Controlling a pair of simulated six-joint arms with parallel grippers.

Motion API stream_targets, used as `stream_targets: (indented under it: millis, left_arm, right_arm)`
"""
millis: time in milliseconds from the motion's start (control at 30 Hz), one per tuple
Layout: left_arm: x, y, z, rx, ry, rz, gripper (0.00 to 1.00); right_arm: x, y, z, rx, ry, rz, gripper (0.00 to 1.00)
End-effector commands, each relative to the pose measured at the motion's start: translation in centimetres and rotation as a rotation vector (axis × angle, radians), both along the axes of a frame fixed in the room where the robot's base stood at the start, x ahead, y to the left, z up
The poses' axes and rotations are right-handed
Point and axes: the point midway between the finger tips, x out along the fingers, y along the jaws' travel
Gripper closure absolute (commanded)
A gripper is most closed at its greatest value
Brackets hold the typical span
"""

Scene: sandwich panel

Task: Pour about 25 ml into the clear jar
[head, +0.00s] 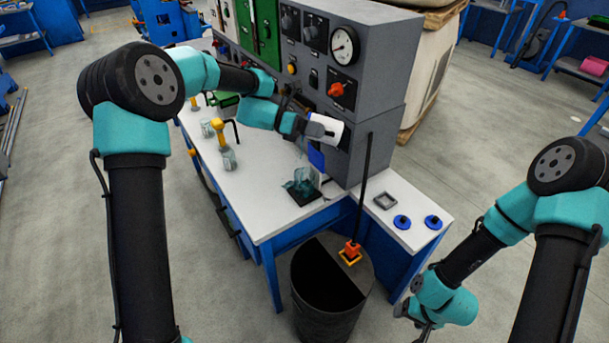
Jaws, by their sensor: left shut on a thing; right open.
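My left gripper (316,129) reaches across the bench and is shut on a white container (328,129), which looks tipped on its side in front of the grey panel. The container's mouth and contents cannot be made out. Below and a little left of it, a clear jar (302,182) with a teal tint stands on a small black square pad (305,198) near the bench's front edge. The container is above the jar and apart from it. How much liquid the jar holds cannot be told. My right gripper (425,325) is open and empty at the lower right, away from the bench.
Two other glass vessels (229,160) stand further left on the white bench (240,190), near a yellow-topped item (218,126). A grey control panel (365,80) backs the bench. A dark bin (330,315) stands in front. Blue discs (402,222) and a grey square frame (385,201) lie right.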

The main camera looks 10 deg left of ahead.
Motion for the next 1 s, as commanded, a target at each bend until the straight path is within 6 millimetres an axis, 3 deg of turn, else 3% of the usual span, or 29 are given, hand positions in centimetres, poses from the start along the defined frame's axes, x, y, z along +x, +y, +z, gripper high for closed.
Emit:
stream_targets:
  millis: [1000]
  left_arm:
    - [-0.07, -0.29, -0.32, -0.06, -0.002, 0.0, 1.0]
  right_arm:
    - [0.0, 0.01, 0.0, 0.0, 0.0, 0.0, 0.33]
